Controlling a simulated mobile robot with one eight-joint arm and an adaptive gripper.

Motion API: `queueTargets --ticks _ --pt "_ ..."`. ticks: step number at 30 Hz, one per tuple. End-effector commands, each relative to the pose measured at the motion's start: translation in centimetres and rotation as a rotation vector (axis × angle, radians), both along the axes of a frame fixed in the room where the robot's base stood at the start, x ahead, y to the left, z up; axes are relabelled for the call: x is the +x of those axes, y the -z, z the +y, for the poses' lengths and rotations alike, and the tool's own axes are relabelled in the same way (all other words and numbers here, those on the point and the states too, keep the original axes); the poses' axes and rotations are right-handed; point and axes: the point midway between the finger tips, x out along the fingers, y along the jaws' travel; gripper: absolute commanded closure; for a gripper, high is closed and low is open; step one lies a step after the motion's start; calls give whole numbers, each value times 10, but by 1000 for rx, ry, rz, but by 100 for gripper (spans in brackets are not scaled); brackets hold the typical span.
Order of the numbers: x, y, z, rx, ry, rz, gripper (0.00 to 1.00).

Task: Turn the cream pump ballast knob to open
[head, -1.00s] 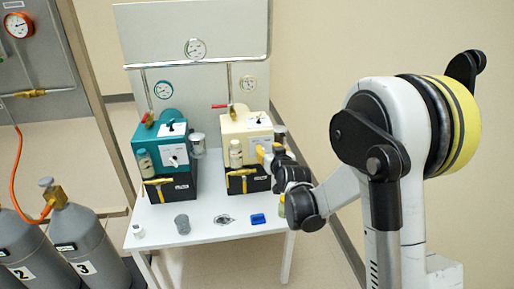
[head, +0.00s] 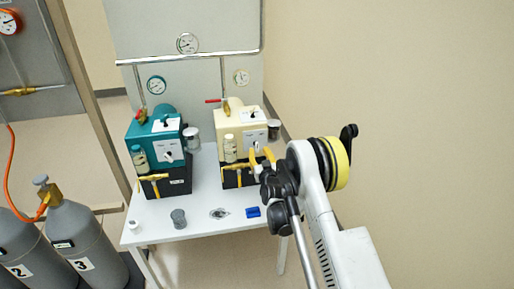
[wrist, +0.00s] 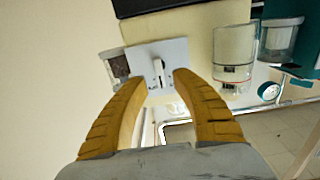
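The cream pump (head: 236,121) stands at the right of the white table, with a pale plate on its front. The ballast knob (wrist: 158,72) is a small white lever on that plate (wrist: 172,51), seen in the wrist view. My gripper (head: 262,151) is in front of the pump in the head view. In the wrist view my gripper (wrist: 160,76) is open, with one yellow finger on each side of the knob and visible gaps between. I cannot tell whether the fingertips reach the knob's depth. Nothing is held.
The teal pump (head: 142,128) stands to the left. A grey cup (head: 178,218), a blue item (head: 252,212) and a small white item (head: 133,226) lie along the table's (head: 205,220) front. Glass jars stand beside the pumps. Grey gas cylinders (head: 75,235) stand at the left.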

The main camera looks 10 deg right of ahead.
Motion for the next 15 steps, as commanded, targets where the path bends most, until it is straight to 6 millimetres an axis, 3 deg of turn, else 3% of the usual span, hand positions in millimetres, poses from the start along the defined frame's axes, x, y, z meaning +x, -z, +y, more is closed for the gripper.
queueTargets --ticks 6,15 --pt "31 2 0 0 0 0 68" --pt "39 0 0 0 0 0 68"
